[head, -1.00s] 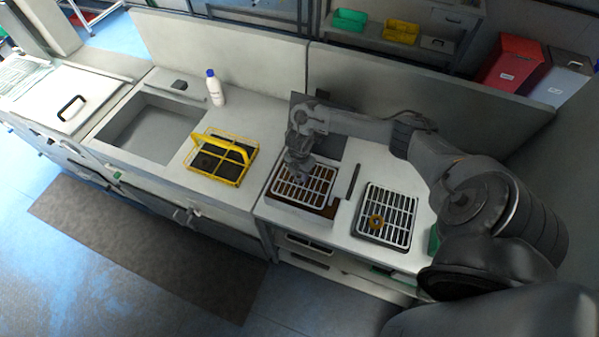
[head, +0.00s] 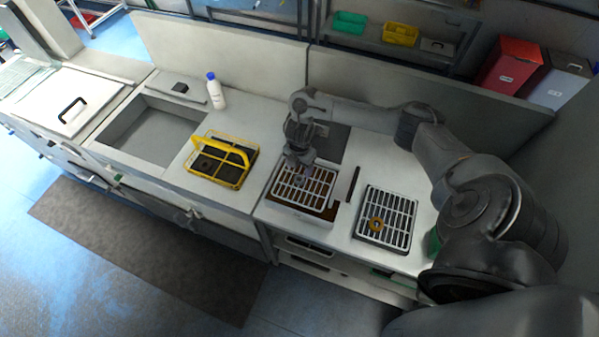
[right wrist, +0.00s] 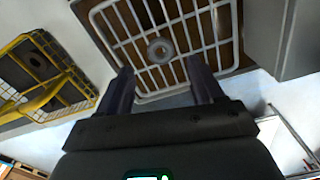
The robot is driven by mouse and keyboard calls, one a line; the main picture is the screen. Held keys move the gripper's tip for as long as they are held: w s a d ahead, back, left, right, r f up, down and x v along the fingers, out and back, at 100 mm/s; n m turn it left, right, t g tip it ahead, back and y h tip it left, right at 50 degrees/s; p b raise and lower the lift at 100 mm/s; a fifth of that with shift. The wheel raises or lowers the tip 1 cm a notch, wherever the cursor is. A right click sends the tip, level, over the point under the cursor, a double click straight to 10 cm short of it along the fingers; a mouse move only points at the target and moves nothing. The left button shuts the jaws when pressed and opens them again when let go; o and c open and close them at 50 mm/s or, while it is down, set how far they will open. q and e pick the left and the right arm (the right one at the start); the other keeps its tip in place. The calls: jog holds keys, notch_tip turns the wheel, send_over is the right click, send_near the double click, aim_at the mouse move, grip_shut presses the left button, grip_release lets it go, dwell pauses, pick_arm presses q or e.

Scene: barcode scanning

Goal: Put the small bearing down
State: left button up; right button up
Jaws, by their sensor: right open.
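The small bearing (right wrist: 160,50), a grey ring, lies on the white wire rack (right wrist: 108,5) over a brown tray in the right wrist view. In the head view the same rack (head: 328,184) is on the counter, and I cannot make out the bearing there. My right gripper (right wrist: 160,72) is open, its two fingers apart, with the bearing beyond the tips and nothing between them. In the head view the right gripper (head: 300,162) is over the back part of the rack. My left gripper is not in view.
A second rack (head: 405,205) to the right holds an orange-brown ring (head: 376,224). A yellow basket (head: 222,160) stands to the left, beside a sink (head: 150,130) and a white bottle (head: 216,92). A dark bar (head: 353,183) lies between the racks.

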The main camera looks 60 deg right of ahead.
aim_at(299, 178)
notch_tip(299, 178, up, 6)
jog(key=f+p, duration=0.1)
jog(key=p, duration=0.1)
jog(key=w+a+f+m+t+y, duration=0.15)
jog(key=a+t, duration=0.45)
jog(key=a, duration=2.2)
jog(key=s+d+r+m+g, duration=0.1)
jog(key=s+r+m, duration=0.2)
jog(key=s+m, duration=0.4)
jog(key=s+d+r+m+g+h, duration=0.1)
jog(key=s+r+m, duration=0.2)
jog(key=s+m, duration=0.3)
jog(key=shift+s+d+r+m, duration=0.25)
jog(key=shift+s+m, duration=0.1)
jog(key=shift+s, duration=0.65)
